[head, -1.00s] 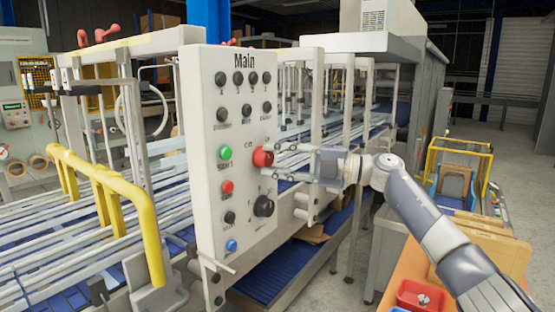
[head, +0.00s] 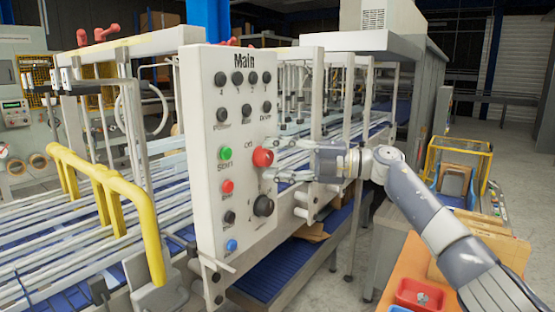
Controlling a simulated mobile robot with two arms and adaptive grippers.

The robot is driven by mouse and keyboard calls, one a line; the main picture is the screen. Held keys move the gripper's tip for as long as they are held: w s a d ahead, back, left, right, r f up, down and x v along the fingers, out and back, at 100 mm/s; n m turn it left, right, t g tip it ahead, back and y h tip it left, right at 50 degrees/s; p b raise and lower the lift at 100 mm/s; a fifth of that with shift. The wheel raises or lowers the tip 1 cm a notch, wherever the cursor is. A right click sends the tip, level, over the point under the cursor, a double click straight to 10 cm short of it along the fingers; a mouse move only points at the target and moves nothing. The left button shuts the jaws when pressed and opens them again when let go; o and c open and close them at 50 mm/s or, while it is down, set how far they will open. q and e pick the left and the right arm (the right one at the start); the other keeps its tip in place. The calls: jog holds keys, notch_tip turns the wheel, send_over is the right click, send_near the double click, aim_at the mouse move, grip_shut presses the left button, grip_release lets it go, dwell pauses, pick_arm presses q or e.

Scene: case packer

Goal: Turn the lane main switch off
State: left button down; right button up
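The white control panel (head: 205,130) is headed "Main" and stands upright left of centre. A red knob (head: 263,157) sticks out near its right edge, with a small label that seems to read "Off" above it. A larger black rotary knob (head: 263,206) sits below it. My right gripper (head: 283,160) comes in from the right, just right of the red knob. Its two fingers are spread, one above the other, with nothing between them. Whether a fingertip touches the panel or knob, I cannot tell. My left gripper is not in view.
The panel also carries several black buttons, a green button (head: 225,153), a red button (head: 227,186) and a blue button (head: 231,245). A yellow rail (head: 150,240) stands left. An orange table (head: 405,265) with a red bin (head: 418,295) is at lower right.

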jog(key=shift+d, duration=0.1)
jog(key=v, duration=1.1)
jog(key=shift+d, duration=0.35)
